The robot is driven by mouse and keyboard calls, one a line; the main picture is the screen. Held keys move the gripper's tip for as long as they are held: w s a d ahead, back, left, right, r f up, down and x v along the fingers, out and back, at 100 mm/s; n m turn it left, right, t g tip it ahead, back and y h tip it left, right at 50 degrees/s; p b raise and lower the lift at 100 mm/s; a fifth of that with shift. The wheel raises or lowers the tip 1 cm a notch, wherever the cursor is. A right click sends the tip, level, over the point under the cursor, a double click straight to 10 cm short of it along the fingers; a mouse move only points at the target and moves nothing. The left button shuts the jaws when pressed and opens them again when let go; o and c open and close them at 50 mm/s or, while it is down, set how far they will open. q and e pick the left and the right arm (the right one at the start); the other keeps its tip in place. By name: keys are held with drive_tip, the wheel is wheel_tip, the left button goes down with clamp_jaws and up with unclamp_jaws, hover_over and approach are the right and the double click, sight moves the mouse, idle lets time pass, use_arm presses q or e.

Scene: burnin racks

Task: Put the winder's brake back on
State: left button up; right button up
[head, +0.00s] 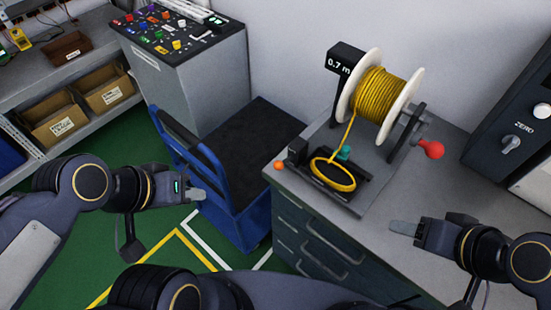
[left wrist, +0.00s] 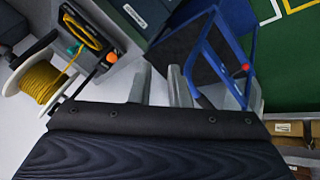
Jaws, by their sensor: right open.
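The winder stands on the grey bench. Its white spool (head: 383,97) of yellow cable also shows in the left wrist view (left wrist: 42,82). It has a red crank knob (head: 431,149), a black display (head: 343,62) reading 0.7 m, an orange knob (head: 279,166) at its front left and a small teal part (head: 344,152). I cannot tell which part is the brake. A yellow cable loop (head: 334,187) lies at the front. My left gripper (head: 199,194) is open and empty, left of the bench; its fingers stand apart in the left wrist view (left wrist: 159,70). My right gripper (head: 403,228) is open at the bench's front, right of the winder.
A blue cart (head: 222,205) stands left of the bench (head: 420,195), below my left gripper's far side. A grey cabinet (head: 205,85) with colored parts stands behind it. Shelves with cardboard boxes (head: 62,122) are at left. A dark ZERO unit (head: 505,110) is at right.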

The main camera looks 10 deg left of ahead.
sight(278, 162)
use_arm(q)
drive_tip(key=w+r+g, duration=0.1)
drive_tip(key=w+r+n, duration=0.1)
drive_tip(key=w+r, duration=0.1)
drive_tip(key=w+r+n+g, duration=0.1)
drive_tip(key=w, duration=0.1)
drive_tip(key=shift+w+r+g+h, duration=0.2)
drive_tip(key=shift+w+g+h, duration=0.1)
drive_tip(key=shift+h, duration=0.1)
clamp_jaws()
drive_tip(key=w+d+r+n+g+y, duration=0.1)
drive_tip(key=w+d+n+g, duration=0.2)
drive_tip(key=w, duration=0.5)
drive_tip(key=w+d+r+n+g+y, duration=0.1)
drive_tip(key=w+d+r+n+g, duration=0.1)
drive_tip(key=w+d+n, duration=0.3)
drive_tip(key=w+d+g+b, duration=0.1)
drive_tip(key=w+d, duration=0.1)
drive_tip(key=shift+w+d+g, duration=0.3)
drive_tip(key=shift+w+d, duration=0.05)
drive_tip(key=shift+w, duration=0.05)
drive_tip(key=x, duration=1.4)
drive_tip(key=shift+a, duration=0.15)
drive_tip(key=shift+f+b, duration=0.1)
drive_tip(key=shift+b, duration=0.25)
